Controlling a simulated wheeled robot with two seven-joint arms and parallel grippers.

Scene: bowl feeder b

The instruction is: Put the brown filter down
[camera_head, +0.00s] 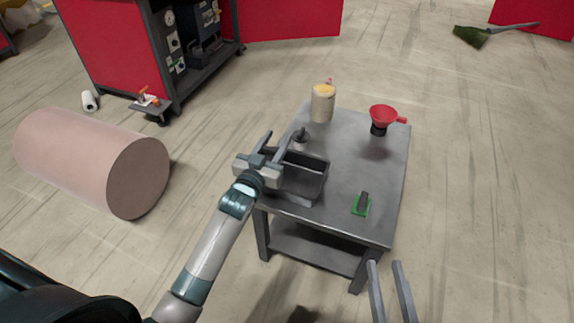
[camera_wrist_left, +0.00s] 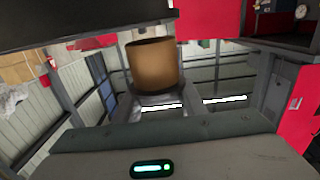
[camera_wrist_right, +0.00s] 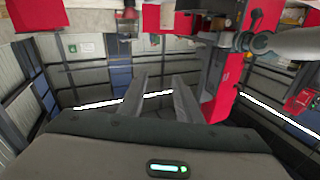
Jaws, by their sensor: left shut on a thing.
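The brown filter (camera_wrist_left: 153,65) is a short brown cylinder with a dark end, in the middle of the left wrist view at the fingers of my left gripper. That view is upside down. My left gripper (camera_head: 279,137) is shut on it, with its fingers a little apart, above the grey open box on the table. In the head view I cannot make out the filter between the fingers. My right gripper (camera_head: 385,275) is in front of the table, with its fingers apart and nothing between them; it also shows in the right wrist view (camera_wrist_right: 155,85).
The grey table (camera_head: 350,170) holds the open box (camera_head: 312,178), a small dark-knobbed part (camera_head: 300,140), a cream can (camera_head: 322,105), a red funnel (camera_head: 383,116) and a green-based block (camera_head: 361,205). Its right middle is clear. A large pink roll (camera_head: 80,155) lies on the floor at left.

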